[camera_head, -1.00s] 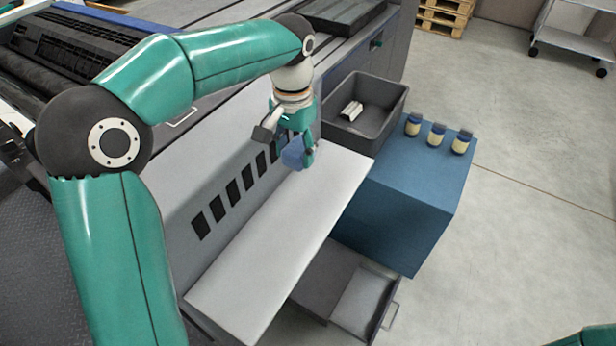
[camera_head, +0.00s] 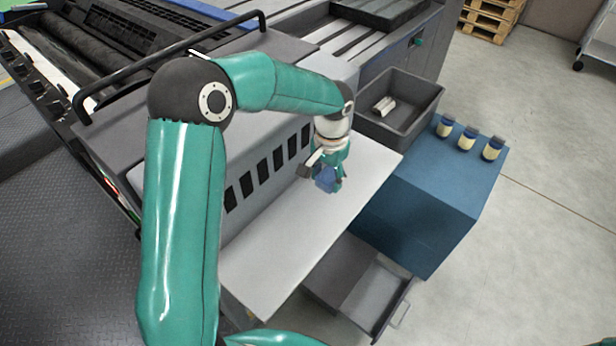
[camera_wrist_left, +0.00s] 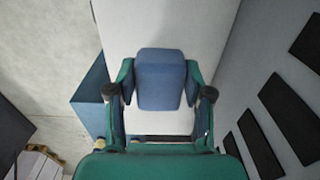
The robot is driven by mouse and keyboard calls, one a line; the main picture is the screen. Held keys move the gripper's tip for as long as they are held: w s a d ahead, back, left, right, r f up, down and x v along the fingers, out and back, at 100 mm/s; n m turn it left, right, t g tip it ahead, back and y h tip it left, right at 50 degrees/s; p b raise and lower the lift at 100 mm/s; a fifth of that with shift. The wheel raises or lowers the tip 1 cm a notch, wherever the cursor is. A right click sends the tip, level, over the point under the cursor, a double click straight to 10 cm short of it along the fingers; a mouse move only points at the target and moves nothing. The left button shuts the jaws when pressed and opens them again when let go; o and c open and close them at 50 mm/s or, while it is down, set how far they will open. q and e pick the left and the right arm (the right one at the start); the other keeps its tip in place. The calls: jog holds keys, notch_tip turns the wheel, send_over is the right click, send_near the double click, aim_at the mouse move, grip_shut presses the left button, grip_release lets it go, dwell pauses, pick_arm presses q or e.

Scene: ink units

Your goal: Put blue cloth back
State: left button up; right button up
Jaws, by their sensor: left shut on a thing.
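The blue cloth (camera_head: 326,179) is a small folded block held in my left gripper (camera_head: 328,180). In the left wrist view the blue cloth (camera_wrist_left: 160,78) sits between the two green fingers of the left gripper (camera_wrist_left: 160,92), which are shut on it. The gripper is over the light grey shelf (camera_head: 290,245) in front of the machine's row of dark slots. I cannot tell how high the cloth is above the shelf. A green arm part shows at the bottom of the head view, but my right gripper is not in view.
A dark grey bin (camera_head: 424,98) with white items stands beyond the shelf. A blue cabinet (camera_head: 430,215) on the right carries several small jars with dark lids (camera_head: 466,139). An open grey drawer (camera_head: 362,290) juts out below.

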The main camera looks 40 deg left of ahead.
aim_at(325, 200)
pick_arm(q)
jog(key=f, duration=0.4)
jog(key=shift+d+f, duration=0.2)
jog(key=shift+f, duration=0.2)
jog(key=shift+a, duration=0.1)
jog(key=shift+a+f, duration=0.1)
jog(key=shift+f, duration=0.05)
jog(key=shift+a+f+b, duration=0.1)
jog(key=shift+f+b, duration=0.25)
jog(key=shift+b, duration=0.05)
jog(key=shift+f, duration=0.15)
jog(key=o, duration=1)
